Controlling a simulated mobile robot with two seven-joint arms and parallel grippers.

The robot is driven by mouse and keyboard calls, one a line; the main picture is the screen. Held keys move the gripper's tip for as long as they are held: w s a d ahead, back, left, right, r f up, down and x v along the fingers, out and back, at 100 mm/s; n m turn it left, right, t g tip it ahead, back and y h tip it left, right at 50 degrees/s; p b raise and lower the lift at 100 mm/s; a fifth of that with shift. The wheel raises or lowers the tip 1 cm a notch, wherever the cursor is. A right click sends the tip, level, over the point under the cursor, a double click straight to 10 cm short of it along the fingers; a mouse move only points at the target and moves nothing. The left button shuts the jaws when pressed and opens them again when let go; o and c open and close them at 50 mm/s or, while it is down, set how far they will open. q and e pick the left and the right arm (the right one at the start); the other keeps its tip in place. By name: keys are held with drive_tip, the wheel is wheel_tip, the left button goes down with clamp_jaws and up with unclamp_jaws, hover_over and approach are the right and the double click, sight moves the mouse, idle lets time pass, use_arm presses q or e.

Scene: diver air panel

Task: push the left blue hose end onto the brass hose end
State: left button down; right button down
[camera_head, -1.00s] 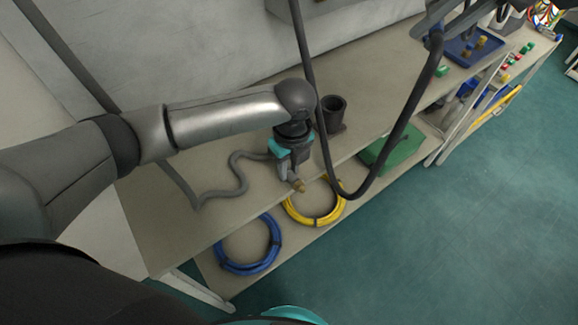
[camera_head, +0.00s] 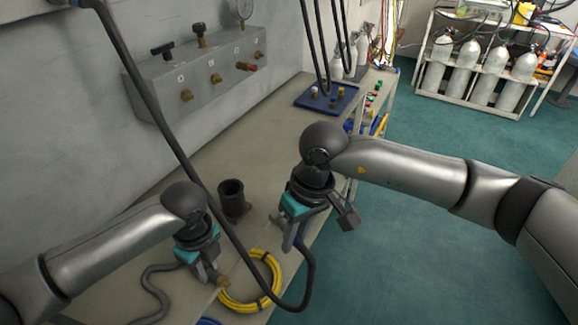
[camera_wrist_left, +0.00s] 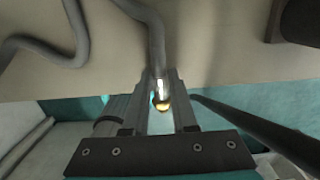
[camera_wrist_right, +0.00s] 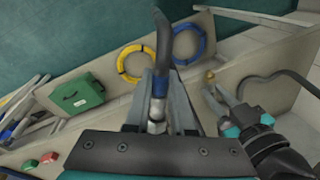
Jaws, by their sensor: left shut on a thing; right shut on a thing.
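My left gripper (camera_head: 212,275) is shut on the grey hose (camera_wrist_left: 150,25) just behind its brass hose end (camera_head: 222,281). My right gripper (camera_head: 288,238) is shut on the end of a black hose (camera_head: 232,235). In the right wrist view, a blue band (camera_wrist_right: 158,88) and a metal fitting (camera_wrist_right: 155,112) sit between its fingers. The two hose ends are apart, with the right gripper right of and above the left.
The black hose hangs in a loop past the bench front, between my grippers. A dark cup (camera_head: 233,200) stands on the bench behind them. A yellow coil (camera_head: 262,297), blue coil (camera_wrist_right: 189,40) and green box (camera_wrist_right: 77,95) lie on the lower shelf. A valve panel (camera_head: 200,75) is behind.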

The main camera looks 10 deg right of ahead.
drive_tip(key=s+f+n+h, duration=0.2)
drive_tip(key=s+f+n, duration=0.3)
drive_tip(key=s+f, duration=0.7)
drive_tip(key=w+a+r, duration=0.1)
drive_tip(key=w+a, duration=0.3)
drive_tip(key=a, duration=0.2)
drive_tip(key=shift+w+a+r+t, duration=0.15)
drive_tip(key=shift+w+a+t, duration=0.1)
drive_tip(key=shift+a+t, duration=0.15)
drive_tip(key=shift+w+a+r, duration=0.1)
drive_tip(key=shift+w+a, duration=0.9)
drive_tip(key=shift+a, duration=0.25)
idle(1.0)
drive_tip(key=c, duration=1.1)
unclamp_jaws()
drive_tip(key=shift+c, duration=0.2)
drive_tip(key=o, duration=0.5)
drive_tip(key=shift+s+d, duration=0.1)
drive_tip(key=shift+c, duration=0.2)
